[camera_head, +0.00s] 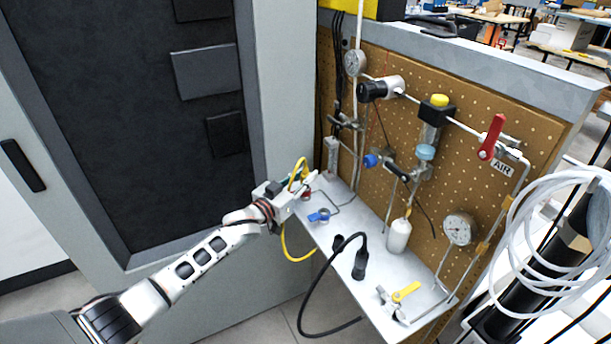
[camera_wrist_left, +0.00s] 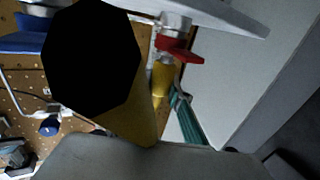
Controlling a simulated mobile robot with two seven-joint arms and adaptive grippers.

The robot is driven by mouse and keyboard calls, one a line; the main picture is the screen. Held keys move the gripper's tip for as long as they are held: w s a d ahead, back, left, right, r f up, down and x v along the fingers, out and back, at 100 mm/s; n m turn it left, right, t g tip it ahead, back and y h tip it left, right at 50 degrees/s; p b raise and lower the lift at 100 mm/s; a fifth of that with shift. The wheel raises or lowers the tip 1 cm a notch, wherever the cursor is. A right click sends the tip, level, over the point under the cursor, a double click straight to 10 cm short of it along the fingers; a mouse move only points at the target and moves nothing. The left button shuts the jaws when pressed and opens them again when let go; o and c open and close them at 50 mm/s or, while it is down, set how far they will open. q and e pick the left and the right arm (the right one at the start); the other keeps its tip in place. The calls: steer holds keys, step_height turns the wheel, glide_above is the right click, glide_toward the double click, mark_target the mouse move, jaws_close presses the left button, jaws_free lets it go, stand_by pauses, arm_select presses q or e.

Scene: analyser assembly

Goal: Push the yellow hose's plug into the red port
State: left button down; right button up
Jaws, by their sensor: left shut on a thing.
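My left gripper (camera_head: 311,182) is at the far left end of the metal shelf, shut on the yellow hose's plug. In the head view the yellow hose (camera_head: 284,240) loops above the gripper and hangs below the shelf edge. In the left wrist view a large black octagonal face with a yellow side (camera_wrist_left: 140,122) fills the near left, apparently the held plug. A red fitting (camera_wrist_left: 180,50), apparently the red port, is beyond it, with a smaller yellow part below. In the head view a bit of red (camera_head: 306,195) shows beside the gripper; whether plug and port touch is hidden.
A blue-handled valve (camera_head: 319,215) stands close by on the shelf (camera_head: 325,232). A black hose (camera_head: 310,300) loops over the front edge. A pegboard (camera_head: 470,105) with gauges and valves rises behind. A grey cabinet (camera_head: 262,90) stands at left.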

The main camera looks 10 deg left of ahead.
arm_select(q)
steer(key=shift+f+b, duration=0.3)
steer(key=shift+f, duration=0.2)
stand_by(0.6)
steer(key=c, duration=1.8)
jaws_free()
steer(key=shift+s, duration=0.1)
steer(key=v, duration=1.2)
steer(key=s+a+f+g+y, duration=0.1)
steer(key=s+f+y, duration=0.1)
steer(key=s+f, duration=0.5)
steer(key=s+a+f+n+g+y, duration=0.1)
steer(key=s+f+g+y, duration=0.1)
steer(key=s+f, duration=0.6)
steer(key=s+a+f+g+y, duration=0.1)
steer(key=s+f, duration=0.6)
steer(key=s, duration=1)
steer(key=shift+a+f+g+y, duration=0.2)
steer(key=shift+a+g+y, duration=0.05)
steer(key=shift+g+y, duration=0.25)
